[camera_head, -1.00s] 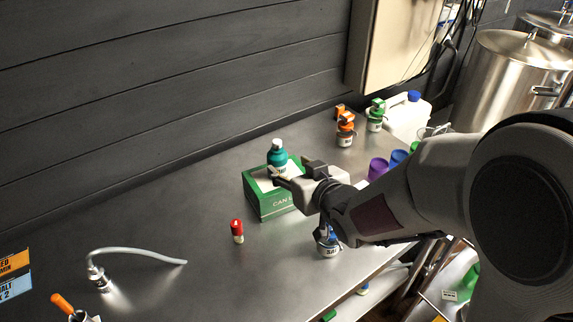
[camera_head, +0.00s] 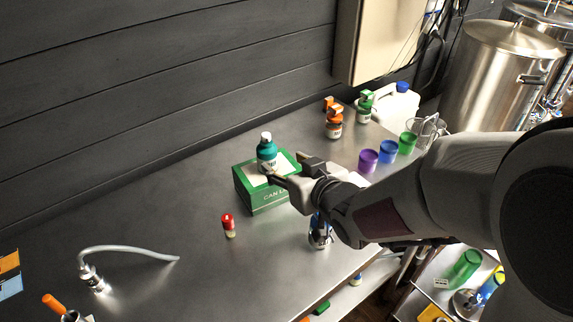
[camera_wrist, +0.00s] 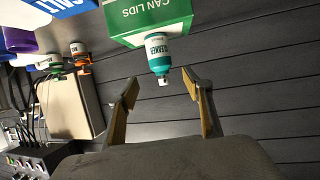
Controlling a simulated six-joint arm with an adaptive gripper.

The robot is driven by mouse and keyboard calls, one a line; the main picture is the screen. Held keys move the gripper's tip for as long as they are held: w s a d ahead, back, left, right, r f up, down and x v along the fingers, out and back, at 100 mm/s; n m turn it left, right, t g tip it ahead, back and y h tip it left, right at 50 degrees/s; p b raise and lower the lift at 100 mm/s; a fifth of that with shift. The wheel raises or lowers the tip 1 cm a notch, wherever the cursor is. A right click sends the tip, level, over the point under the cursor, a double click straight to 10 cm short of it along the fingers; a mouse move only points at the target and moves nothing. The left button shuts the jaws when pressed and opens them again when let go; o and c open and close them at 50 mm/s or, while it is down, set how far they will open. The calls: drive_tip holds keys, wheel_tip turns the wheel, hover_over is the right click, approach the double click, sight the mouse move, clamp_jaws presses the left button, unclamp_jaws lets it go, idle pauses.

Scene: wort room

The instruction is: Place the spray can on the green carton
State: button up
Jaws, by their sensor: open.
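The spray can, teal with a white cap and a label reading "CLEANER", stands upright on the green carton (camera_head: 272,199) in the head view, on its white top panel (camera_head: 266,153). In the wrist view, which is upside down, the can (camera_wrist: 160,50) and the carton (camera_wrist: 145,18), lettered "CAN LIDS", also show. My gripper (camera_head: 288,168) is open and empty, close to the can on its right side in the head view. In the wrist view the can's cap end lies in the gap between my spread fingers (camera_wrist: 163,86); no contact shows.
A small red-capped bottle (camera_head: 229,226) stands left of a blue container (camera_head: 319,232) under my arm. Purple (camera_head: 368,160), blue (camera_head: 388,151) and green (camera_head: 407,142) cups stand right. A bent lamp or hose (camera_head: 125,250) lies left.

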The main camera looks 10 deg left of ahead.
idle(0.3)
drive_tip(key=s+d+r+m+g+h, duration=0.1)
drive_tip(key=s+d+h, duration=0.15)
drive_tip(key=d, duration=0.35)
drive_tip(key=s+d+r+m+h, duration=0.2)
drive_tip(key=s+d, duration=0.1)
drive_tip(key=d, duration=0.3)
drive_tip(key=s+d+r+m+g+h, duration=0.1)
drive_tip(key=s+d+h, duration=0.15)
drive_tip(key=d, duration=0.35)
drive_tip(key=s+d+m+g, duration=0.1)
drive_tip(key=s+d, duration=0.2)
drive_tip(key=s, duration=0.6)
drive_tip(key=s+d+m+g, duration=0.1)
drive_tip(key=s+d+g, duration=0.1)
drive_tip(key=s, duration=0.8)
drive_tip(key=shift+s+d+m+g, duration=0.3)
drive_tip(key=shift+d+m, duration=0.1)
drive_tip(key=shift+d, duration=0.4)
